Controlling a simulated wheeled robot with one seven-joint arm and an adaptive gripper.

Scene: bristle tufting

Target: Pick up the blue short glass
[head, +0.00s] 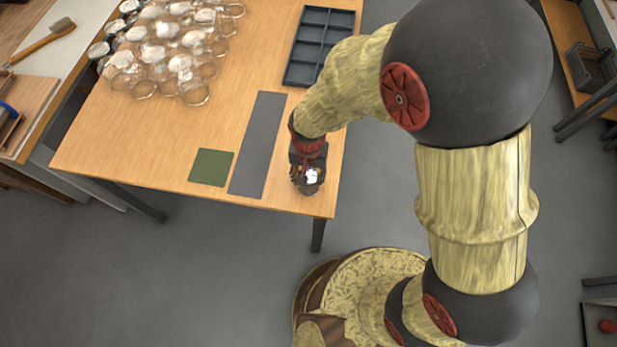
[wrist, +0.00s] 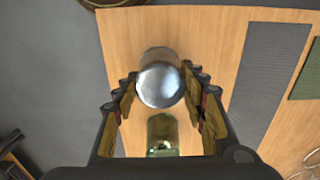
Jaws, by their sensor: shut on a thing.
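In the wrist view, a short shiny glass (wrist: 160,84) of silvery blue-grey look sits between the two fingertips of my gripper (wrist: 159,76), with a finger against each side. A blue tint is hard to make out. A smaller greenish glassy thing (wrist: 162,130) shows below it between the fingers; I cannot tell whether it is a separate glass. In the head view, my gripper (head: 308,170) is near the front right corner of the wooden table, with a bright glassy spot (head: 312,176) at its tip. Most of the held glass is hidden there.
Many clear glasses (head: 195,92) crowd the back left of the wooden table (head: 130,145). A grey mat (head: 258,145) and a green mat (head: 211,167) lie left of my gripper. A dark compartment tray (head: 318,45) stands at the back right. The front table edge is close.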

